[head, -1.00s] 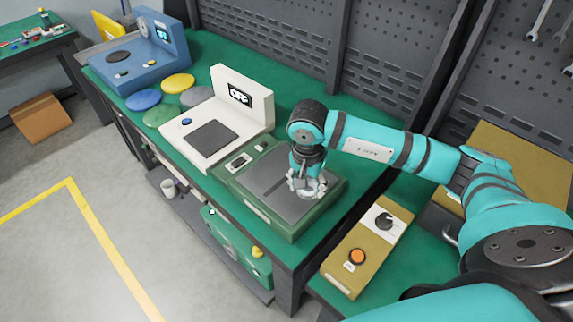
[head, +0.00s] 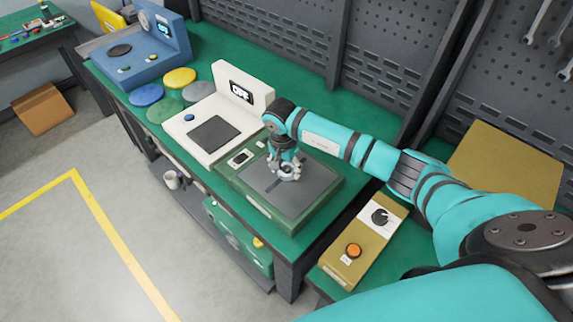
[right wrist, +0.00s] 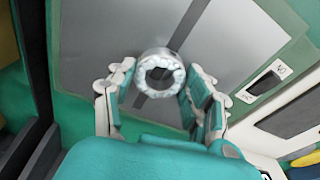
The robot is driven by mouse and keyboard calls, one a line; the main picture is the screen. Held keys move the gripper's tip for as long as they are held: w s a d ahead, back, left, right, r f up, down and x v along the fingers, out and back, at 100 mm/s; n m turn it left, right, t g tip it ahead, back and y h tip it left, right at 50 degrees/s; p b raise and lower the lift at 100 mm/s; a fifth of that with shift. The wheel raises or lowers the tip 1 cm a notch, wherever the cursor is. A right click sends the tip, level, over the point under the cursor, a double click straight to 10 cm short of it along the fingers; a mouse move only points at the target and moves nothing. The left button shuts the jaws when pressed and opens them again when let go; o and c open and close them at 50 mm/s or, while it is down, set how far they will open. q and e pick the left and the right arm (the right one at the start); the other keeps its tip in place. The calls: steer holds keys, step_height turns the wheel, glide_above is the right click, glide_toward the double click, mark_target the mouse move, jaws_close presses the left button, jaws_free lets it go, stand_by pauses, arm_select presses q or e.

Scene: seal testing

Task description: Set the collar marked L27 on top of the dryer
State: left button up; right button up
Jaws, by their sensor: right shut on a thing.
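A pale, silvery ring-shaped collar (right wrist: 160,76) sits between the fingers of my right gripper (right wrist: 161,92). No L27 mark can be read on it. In the head view my right gripper (head: 287,170) is over the dark grey top plate of a green machine (head: 258,199), with the collar small at its fingertips. It is shut on the collar. I cannot tell if the collar touches the plate. No readable label shows which machine is the dryer. My left gripper is not in view.
A white machine (head: 208,155) with a small display stands left of the green one. A tan box (head: 345,262) with a knob and orange button stands to the right. Coloured discs (head: 180,79) and a blue machine (head: 172,52) are farther left. A pegboard wall runs behind.

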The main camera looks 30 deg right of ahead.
mark_target(284, 173)
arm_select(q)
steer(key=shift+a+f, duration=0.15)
arm_select(e)
steer(key=o, duration=0.9)
steer(key=shift+f, duration=0.2)
steer(key=o, duration=0.5)
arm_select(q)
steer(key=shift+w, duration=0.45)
arm_select(e)
steer(key=shift+r, duration=0.1)
steer(key=shift+r, duration=0.45)
arm_select(q)
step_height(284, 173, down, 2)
steer(key=b, duration=0.2)
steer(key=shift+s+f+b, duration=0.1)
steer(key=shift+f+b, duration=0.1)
steer(key=shift+b, duration=0.15)
arm_select(e)
step_height(284, 173, up, 11)
steer(key=a, duration=0.1)
steer(key=shift+s+r, duration=0.15)
steer(key=shift+s, duration=0.25)
steer(key=shift+a, duration=0.1)
